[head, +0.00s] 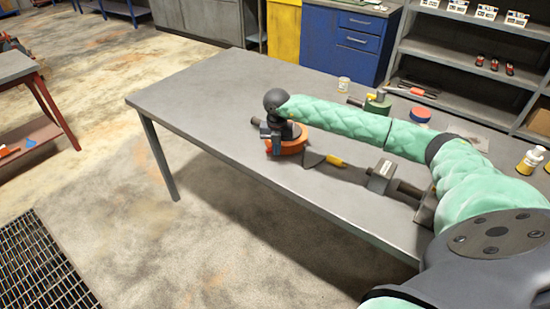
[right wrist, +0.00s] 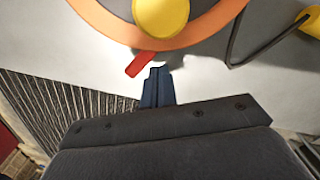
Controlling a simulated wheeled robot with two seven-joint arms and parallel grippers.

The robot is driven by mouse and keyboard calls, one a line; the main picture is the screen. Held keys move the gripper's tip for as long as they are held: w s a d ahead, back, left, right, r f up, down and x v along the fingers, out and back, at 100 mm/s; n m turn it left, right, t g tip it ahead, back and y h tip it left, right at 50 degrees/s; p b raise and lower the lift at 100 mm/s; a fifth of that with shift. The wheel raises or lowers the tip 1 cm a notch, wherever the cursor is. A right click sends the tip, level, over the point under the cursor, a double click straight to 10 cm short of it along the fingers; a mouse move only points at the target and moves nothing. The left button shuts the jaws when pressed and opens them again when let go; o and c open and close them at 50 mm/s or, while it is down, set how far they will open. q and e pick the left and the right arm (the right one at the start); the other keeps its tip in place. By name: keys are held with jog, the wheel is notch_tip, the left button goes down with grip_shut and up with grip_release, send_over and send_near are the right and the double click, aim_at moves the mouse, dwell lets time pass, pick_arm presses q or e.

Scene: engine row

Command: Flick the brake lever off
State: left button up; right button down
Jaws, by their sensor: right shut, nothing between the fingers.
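A round orange device (head: 293,146) sits on the grey table, partly hidden by my right gripper. In the right wrist view it shows as an orange ring (right wrist: 112,27) around a yellow knob (right wrist: 160,14). A short red lever (right wrist: 141,64) sticks out from its rim and looks like the brake lever. My right gripper (head: 270,147) is over the near left side of the device. Its dark fingers (right wrist: 157,72) are shut and empty, with their tips just beside the lever. I cannot tell whether they touch it. My left gripper is not in view.
A yellow-handled scraper (head: 325,160) and a grey vise (head: 381,177) are on the table to the right. A green tool (head: 377,106), a red-and-blue round item (head: 420,114) and a jar (head: 343,85) stand behind. The table's left part (head: 190,100) is clear.

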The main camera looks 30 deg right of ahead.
notch_tip(320, 180, up, 7)
jog(key=p, duration=0.2)
jog(key=shift+s+d, duration=0.3)
dwell(0.3)
dwell(0.4)
